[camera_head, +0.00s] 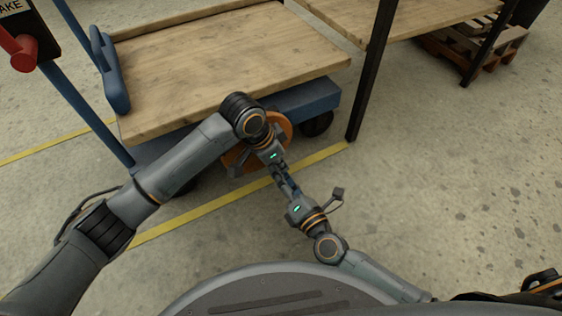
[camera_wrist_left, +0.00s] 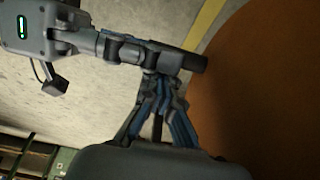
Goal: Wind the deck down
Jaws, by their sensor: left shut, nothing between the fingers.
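The deck (camera_head: 225,65) is a wooden board on a blue wheeled frame (camera_head: 310,100). An orange handwheel (camera_head: 285,128) sits at its near side, partly hidden by my left arm. It also fills the right of the left wrist view (camera_wrist_left: 265,90). My left gripper (camera_head: 284,178) is shut and empty in front of the wheel. Its fingers also show in the left wrist view (camera_wrist_left: 160,85). My right gripper (camera_head: 288,188) comes from below, its fingertips close to the left's.
A red lever (camera_head: 20,48) with a partly cut-off sign is at top left. A blue post and handle (camera_head: 110,70) stand at the deck's left end. A wooden table (camera_head: 400,15) with a black leg (camera_head: 370,80) is to the right. Floor at right is clear.

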